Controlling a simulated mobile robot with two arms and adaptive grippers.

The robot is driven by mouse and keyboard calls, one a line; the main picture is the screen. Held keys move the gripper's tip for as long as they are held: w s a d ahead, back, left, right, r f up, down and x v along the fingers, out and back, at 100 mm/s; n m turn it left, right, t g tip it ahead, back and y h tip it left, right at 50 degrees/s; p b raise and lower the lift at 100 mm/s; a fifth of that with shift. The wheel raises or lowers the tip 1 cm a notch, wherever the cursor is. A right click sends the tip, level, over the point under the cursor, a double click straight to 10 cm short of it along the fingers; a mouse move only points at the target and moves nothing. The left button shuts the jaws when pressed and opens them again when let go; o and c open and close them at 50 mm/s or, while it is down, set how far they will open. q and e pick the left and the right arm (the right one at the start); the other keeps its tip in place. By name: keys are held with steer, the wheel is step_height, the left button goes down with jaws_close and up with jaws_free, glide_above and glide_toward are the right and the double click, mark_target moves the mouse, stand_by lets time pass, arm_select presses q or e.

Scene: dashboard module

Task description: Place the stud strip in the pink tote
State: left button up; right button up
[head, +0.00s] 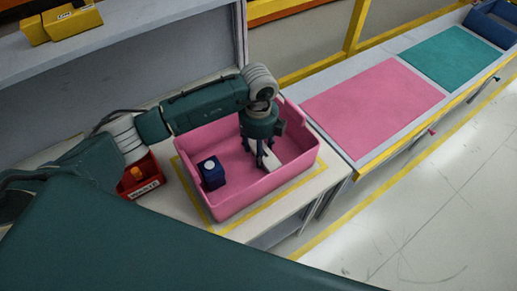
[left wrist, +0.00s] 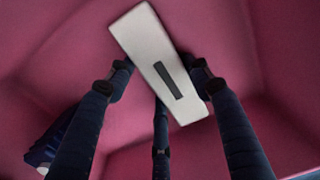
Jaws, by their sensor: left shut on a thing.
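The stud strip is a white bar with a dark slot, seen in the left wrist view (left wrist: 150,50) and partly in the head view (head: 273,161). My left gripper (head: 263,160) points down inside the pink tote (head: 240,204), and its fingers, also in the left wrist view (left wrist: 163,80), are shut on the strip. The strip is within the tote's walls, toward the right side. I cannot tell whether it touches the tote floor. The gripper hides part of the strip in the head view. My right gripper is not in view.
A dark blue block (head: 211,174) with a white round top is in the tote's left part. A red bin (head: 143,179) with an orange item stands left of the tote. Pink (head: 375,103) and teal (head: 452,57) mats lie on the bench at right. A shelf (head: 130,30) overhangs upper left.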

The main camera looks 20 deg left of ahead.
arm_select(q)
steer(key=o, duration=1.2)
steer(key=shift+r, duration=0.25)
steer(key=shift+w+r, duration=0.1)
steer(key=shift+r, duration=0.25)
step_height(320, 180, up, 11)
steer(key=b, duration=0.3)
